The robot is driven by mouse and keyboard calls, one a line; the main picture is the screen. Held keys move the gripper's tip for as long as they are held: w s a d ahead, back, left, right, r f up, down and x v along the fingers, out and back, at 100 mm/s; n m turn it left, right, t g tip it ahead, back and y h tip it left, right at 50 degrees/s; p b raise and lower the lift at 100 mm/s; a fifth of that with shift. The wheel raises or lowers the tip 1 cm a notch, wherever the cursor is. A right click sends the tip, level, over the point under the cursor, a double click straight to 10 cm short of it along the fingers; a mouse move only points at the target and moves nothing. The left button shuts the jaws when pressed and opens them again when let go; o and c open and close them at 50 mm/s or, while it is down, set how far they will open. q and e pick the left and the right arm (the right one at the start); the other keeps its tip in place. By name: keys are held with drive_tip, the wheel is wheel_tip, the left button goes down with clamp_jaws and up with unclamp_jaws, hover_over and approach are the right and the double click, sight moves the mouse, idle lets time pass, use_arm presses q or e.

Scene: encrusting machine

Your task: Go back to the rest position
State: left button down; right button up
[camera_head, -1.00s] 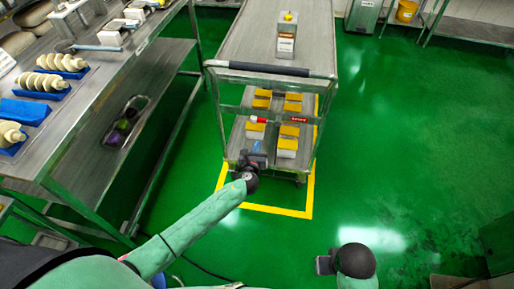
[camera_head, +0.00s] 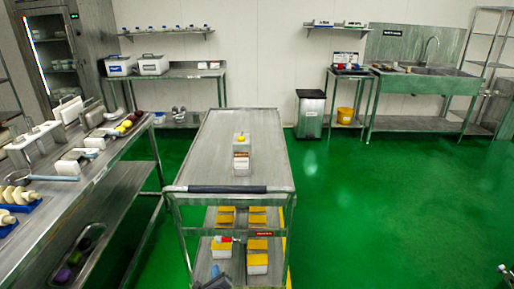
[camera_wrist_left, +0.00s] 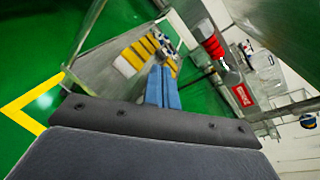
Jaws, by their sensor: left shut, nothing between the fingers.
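My left gripper (camera_head: 215,273) shows only as a small dark and bluish piece at the bottom edge of the head view, at the near end of the metal cart (camera_head: 205,155). In the left wrist view its blue fingers (camera_wrist_left: 162,88) lie together with nothing between them. They point towards the yellow-topped boxes (camera_wrist_left: 137,53) in the cart. Most of my left arm is hidden below the head view. My right gripper is not in view.
A long worktable (camera_head: 75,195) stands at left. Green floor (camera_head: 380,210) at right is largely clear.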

use_arm(q)
drive_tip(key=s+a+r+n+g, duration=0.1)
drive_tip(key=s+r+n+g, duration=0.85)
drive_tip(key=n, duration=1.05)
drive_tip(key=s+d+r+n+g+h, duration=0.1)
drive_tip(key=s+r+n+h, duration=0.1)
drive_tip(key=s, duration=0.9)
drive_tip(key=s+d+r+n+g+h, duration=0.1)
drive_tip(key=s+n+h, duration=0.1)
drive_tip(key=s, duration=0.8)
drive_tip(key=s+f+n+g, duration=0.1)
drive_tip(key=s+f, duration=0.4)
drive_tip(key=s, duration=0.7)
drive_tip(key=shift+s+a+f+g, duration=0.25)
drive_tip(key=shift+s+a+g, duration=0.1)
drive_tip(key=shift+g, duration=0.5)
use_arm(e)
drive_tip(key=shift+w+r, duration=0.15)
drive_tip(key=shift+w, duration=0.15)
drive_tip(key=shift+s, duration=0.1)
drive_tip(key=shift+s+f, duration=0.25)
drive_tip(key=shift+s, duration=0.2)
